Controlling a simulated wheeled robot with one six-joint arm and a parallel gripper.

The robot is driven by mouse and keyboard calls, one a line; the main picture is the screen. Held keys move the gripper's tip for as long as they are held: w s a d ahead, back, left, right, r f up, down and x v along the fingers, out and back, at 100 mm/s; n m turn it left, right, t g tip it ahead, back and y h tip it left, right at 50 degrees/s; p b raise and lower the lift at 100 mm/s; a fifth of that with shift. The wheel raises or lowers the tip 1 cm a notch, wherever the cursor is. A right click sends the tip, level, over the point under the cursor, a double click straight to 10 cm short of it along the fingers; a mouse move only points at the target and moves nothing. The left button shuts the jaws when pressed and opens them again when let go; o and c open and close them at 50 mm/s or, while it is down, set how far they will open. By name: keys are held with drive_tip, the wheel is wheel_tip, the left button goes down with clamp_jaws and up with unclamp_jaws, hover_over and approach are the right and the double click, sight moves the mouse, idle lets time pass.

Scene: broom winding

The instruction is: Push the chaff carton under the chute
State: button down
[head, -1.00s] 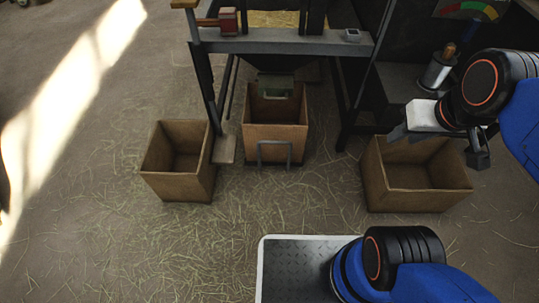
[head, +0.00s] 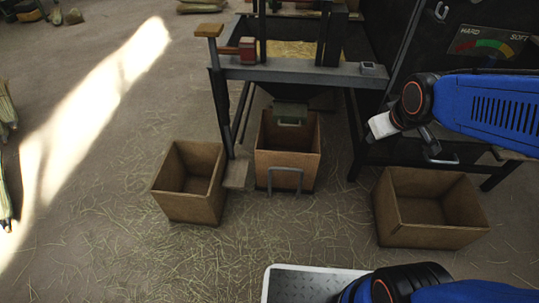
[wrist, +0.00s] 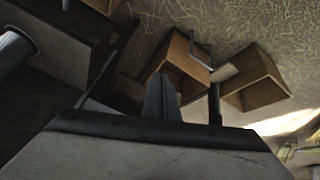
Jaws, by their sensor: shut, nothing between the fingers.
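Three open brown cartons show, and I cannot tell by marking which is the chaff carton. The middle carton (head: 287,170) stands below the green chute flap (head: 291,113), with a grey U-shaped bar at its front. Another carton (head: 188,207) stands to its left and a third (head: 430,236) to its right. My gripper (wrist: 162,98) is shut and empty. In the head view its pale body (head: 381,126) hangs above and right of the middle carton, appearing apart from all cartons. The wrist view shows the middle carton (wrist: 186,65) beyond the fingers and the left carton (wrist: 258,82) beside it.
The winding machine's frame (head: 300,70) and legs stand around the chute. A small plate (head: 237,172) lies between the left and middle cartons. A dark cabinet with a HARD/SOFT dial (head: 488,42) stands at the right.

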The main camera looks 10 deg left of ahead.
drive_tip(key=w+a+f+n, duration=0.3)
drive_tip(key=w+a+f, duration=0.3)
drive_tip(key=w, duration=0.1)
drive_tip(key=n+y, duration=0.4)
drive_tip(key=n, duration=0.5)
approach(265, 156)
wheel_tip(265, 156, down, 3)
drive_tip(key=s+a, duration=0.1)
drive_tip(key=s, duration=0.1)
drive_tip(key=shift+w+a+f, duration=0.1)
drive_tip(key=shift+w, duration=0.85)
drive_tip(key=shift+w+a, duration=0.15)
drive_tip(key=shift+w, duration=0.85)
